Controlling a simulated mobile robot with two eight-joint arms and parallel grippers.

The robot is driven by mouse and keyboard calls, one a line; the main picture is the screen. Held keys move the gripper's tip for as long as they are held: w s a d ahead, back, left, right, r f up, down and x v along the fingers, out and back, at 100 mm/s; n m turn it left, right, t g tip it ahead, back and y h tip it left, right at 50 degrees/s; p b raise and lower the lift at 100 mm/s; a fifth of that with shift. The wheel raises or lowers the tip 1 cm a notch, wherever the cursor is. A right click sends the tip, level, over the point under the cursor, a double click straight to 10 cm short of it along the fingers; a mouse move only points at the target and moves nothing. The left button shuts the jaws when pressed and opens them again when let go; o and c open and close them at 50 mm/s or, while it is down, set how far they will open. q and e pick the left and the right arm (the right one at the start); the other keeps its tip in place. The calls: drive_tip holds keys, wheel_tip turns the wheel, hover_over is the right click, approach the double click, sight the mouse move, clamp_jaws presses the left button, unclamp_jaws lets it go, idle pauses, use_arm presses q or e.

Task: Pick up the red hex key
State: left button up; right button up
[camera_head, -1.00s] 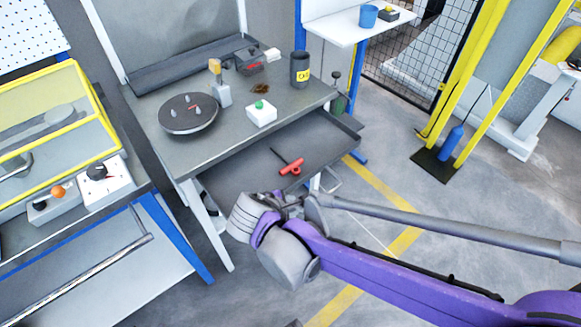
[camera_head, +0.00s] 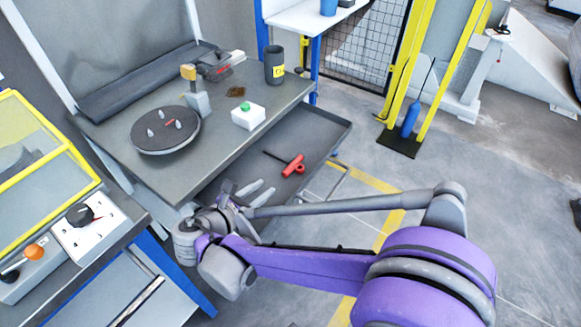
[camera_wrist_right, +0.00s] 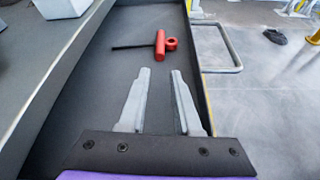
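The red hex key (camera_head: 293,165) has a red T-shaped handle and a thin black shaft that points left. It lies in the open grey drawer (camera_head: 318,140) below the workbench. It also shows in the right wrist view (camera_wrist_right: 161,43), ahead of the fingertips. My right gripper (camera_head: 262,190) is over the near part of the drawer, with its two fingers apart and nothing between them. In the right wrist view its fingers (camera_wrist_right: 160,72) point toward the hex key without touching it. My left gripper is not in view.
On the workbench (camera_head: 130,180) stand a dark round turntable (camera_head: 165,140), a white box with a green button (camera_head: 248,116) and a dark cup (camera_head: 275,65). A control box (camera_head: 88,225) stands at the left. The drawer has raised walls; its floor around the hex key is clear.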

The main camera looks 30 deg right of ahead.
sight(285, 172)
drive_tip(key=x, duration=0.5)
drive_tip(key=shift+d+b, duration=0.1)
drive_tip(key=shift+b, duration=0.25)
drive_tip(key=b+x, duration=0.1)
drive_tip(key=x, duration=0.4)
drive_tip(key=shift+w+d+f, duration=0.1)
drive_tip(key=shift+d+f, duration=0.05)
drive_tip(key=shift+d, duration=0.15)
clamp_jaws()
